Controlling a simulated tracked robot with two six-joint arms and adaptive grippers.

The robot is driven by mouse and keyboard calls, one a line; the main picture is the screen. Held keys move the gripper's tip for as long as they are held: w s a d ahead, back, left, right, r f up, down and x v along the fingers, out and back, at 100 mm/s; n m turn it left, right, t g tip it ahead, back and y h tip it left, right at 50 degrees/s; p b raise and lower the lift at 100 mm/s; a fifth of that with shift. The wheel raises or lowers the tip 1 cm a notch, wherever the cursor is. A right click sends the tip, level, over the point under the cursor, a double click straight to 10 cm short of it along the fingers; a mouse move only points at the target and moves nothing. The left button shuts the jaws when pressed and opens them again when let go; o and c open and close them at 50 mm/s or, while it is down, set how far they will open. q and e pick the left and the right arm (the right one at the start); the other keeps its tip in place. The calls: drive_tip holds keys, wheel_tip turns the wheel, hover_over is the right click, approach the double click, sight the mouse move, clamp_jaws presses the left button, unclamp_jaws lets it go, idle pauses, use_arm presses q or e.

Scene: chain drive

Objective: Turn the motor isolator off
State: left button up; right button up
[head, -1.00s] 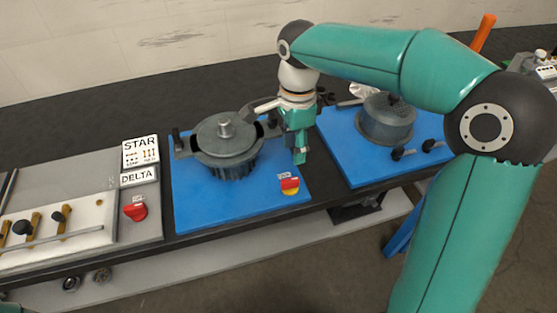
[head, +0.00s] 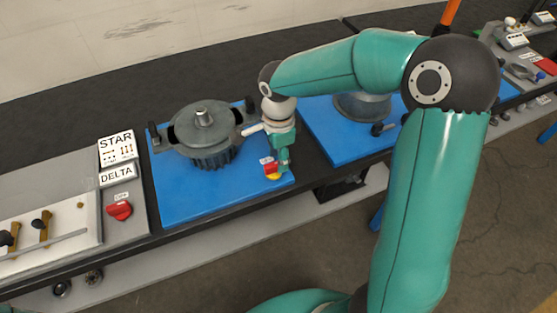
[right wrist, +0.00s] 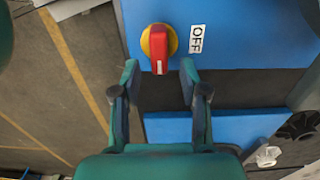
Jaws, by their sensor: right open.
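The motor isolator is a red handle on a yellow round base (head: 272,172) at the front right corner of the blue plate, with a small white label beside it. In the right wrist view, the red handle (right wrist: 159,50) points down the picture toward my gripper, and the label beside it reads OFF. My right gripper (head: 283,166) is open just over the isolator. In the right wrist view, its two fingers (right wrist: 159,70) stand on either side of the handle's end, with gaps visible. Contact cannot be told. My left gripper is not in view.
A grey motor (head: 203,130) stands on the blue plate (head: 190,205), left of my right gripper. Another red knob (head: 120,210) sits on the grey panel below the STAR and DELTA signs (head: 117,150). A second blue plate (head: 322,130) lies to the right.

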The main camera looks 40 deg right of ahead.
drive_tip(key=shift+f, duration=1.2)
clamp_jaws()
